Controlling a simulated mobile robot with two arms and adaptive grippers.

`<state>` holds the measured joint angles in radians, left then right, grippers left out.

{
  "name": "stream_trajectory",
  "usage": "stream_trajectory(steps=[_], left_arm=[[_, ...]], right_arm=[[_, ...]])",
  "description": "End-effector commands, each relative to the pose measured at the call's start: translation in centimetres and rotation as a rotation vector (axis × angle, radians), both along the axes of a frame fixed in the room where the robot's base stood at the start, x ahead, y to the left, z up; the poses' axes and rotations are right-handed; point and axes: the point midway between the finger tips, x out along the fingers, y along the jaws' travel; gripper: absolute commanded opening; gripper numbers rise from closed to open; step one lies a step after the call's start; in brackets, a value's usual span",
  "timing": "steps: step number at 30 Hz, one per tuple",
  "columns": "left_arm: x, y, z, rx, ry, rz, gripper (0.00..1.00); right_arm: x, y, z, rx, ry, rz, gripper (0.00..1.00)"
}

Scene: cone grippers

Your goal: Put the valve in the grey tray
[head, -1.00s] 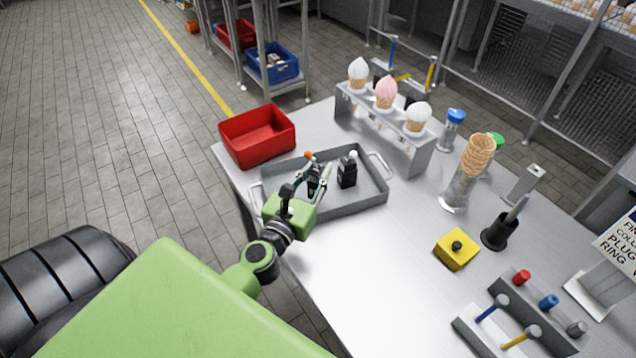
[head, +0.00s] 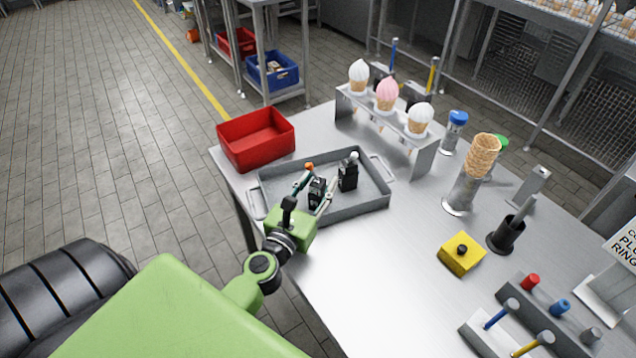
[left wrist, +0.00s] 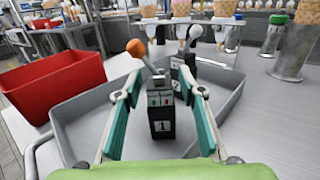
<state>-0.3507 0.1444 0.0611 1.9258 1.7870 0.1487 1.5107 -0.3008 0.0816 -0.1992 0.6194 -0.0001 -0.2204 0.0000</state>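A black valve with an orange-knobbed lever, marked 1 (head: 316,190) (left wrist: 161,118), stands upright in the grey tray (head: 362,205) (left wrist: 83,130). A second, similar black valve with a white knob, marked 2 (head: 348,178) (left wrist: 179,70), stands in the tray behind it. My left gripper (head: 319,182) (left wrist: 163,82) is open over the tray's near side. Its fingers are on either side of the orange-knobbed valve, with gaps showing in the left wrist view. My right gripper is not in view.
A red bin (head: 257,138) stands at the tray's left. A rack with ice cream cones (head: 388,118) is behind the tray. A cone stack (head: 484,155), a yellow button box (head: 461,253) and a peg holder (head: 545,305) are to the right. The front middle of the table is bare.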

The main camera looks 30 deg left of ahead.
Motion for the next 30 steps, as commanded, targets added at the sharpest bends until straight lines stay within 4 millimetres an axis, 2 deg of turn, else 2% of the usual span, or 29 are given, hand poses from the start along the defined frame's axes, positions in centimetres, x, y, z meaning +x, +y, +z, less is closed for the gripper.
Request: stream_trajectory(steps=[8, 10, 24, 30], left_arm=[[0.0, 0.0, 0.5, 0.001, 0.0, -0.001, 0.36], [-0.7, -0.1, 0.1, 0.0, 0.001, 0.0, 0.36], [-9.0, -1.4, -0.2, -0.001, 0.003, 0.001, 0.36], [-11.2, -1.7, 0.0, 0.0, 0.001, 0.0, 0.36]], right_arm=[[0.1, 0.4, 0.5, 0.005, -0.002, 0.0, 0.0], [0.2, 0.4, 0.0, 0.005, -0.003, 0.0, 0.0], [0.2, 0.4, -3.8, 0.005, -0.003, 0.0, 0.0], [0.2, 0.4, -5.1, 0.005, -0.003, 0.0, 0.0]])
